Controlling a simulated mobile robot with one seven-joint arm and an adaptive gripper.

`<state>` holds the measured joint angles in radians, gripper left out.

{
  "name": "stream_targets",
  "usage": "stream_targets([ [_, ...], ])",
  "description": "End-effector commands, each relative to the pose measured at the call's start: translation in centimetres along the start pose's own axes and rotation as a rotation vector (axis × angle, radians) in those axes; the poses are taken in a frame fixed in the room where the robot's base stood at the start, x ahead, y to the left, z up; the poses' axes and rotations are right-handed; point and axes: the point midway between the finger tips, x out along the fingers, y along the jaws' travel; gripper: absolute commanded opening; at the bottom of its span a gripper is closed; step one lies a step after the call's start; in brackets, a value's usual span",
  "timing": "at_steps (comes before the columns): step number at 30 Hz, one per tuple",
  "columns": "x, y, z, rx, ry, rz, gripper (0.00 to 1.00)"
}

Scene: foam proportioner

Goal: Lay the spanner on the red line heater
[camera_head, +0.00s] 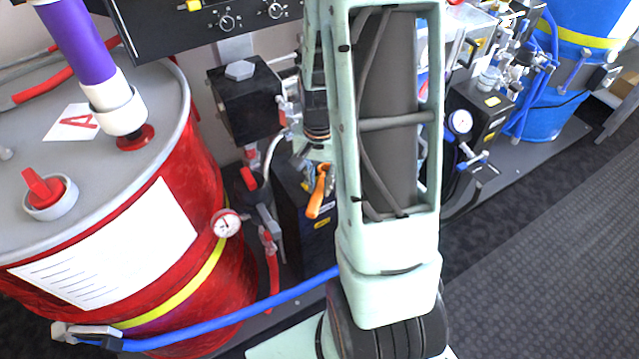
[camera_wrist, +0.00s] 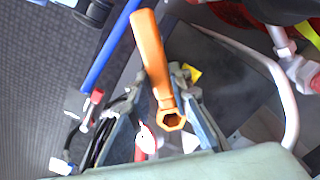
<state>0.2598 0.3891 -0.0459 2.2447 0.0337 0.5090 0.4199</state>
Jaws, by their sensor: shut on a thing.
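The orange spanner (camera_head: 319,194) is held in my gripper (camera_head: 325,172). In the wrist view the spanner (camera_wrist: 152,60) has its handle pointing up and away and its ring end near the gripper's palm. My gripper (camera_wrist: 165,92) is shut on it, with a finger on each side. A dark box with a yellow label (camera_head: 296,217), beside the red drum, appears to be the red line heater. The spanner is over or in front of it in the head view; the gap between them is unclear. In the wrist view its dark surface (camera_wrist: 232,75) lies behind the spanner. My arm hides its right side.
The red drum (camera_head: 190,230) stands at left, with a gauge (camera_head: 227,223) and valves near the box. A blue hose (camera_head: 240,310) crosses in front. A black block (camera_head: 244,100) is behind left. A similar dark unit (camera_head: 478,120) and blue drum (camera_head: 580,60) are right. Open floor lies lower right.

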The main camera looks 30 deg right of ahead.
Motion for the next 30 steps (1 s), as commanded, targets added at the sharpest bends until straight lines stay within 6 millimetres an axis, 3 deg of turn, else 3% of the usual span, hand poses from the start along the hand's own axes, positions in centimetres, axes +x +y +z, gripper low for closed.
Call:
stream_targets([
  [8, 0.2, 0.0, -0.1, 0.0, 0.002, -0.001, 0.0],
  [9, 0.2, 0.0, -0.1, 0.0, 0.001, -0.001, 0.21],
  [13, 0.1, 0.0, -0.1, 0.0, 0.001, -0.001, 0.35],
  [23, -0.1, 0.0, -0.1, 0.0, 0.001, -0.001, 0.36],
  [26, -1.0, -0.1, -0.1, -0.001, 0.004, -0.002, 0.36],
  [30, -3.8, -0.1, -0.2, -0.001, 0.007, -0.003, 0.36],
])
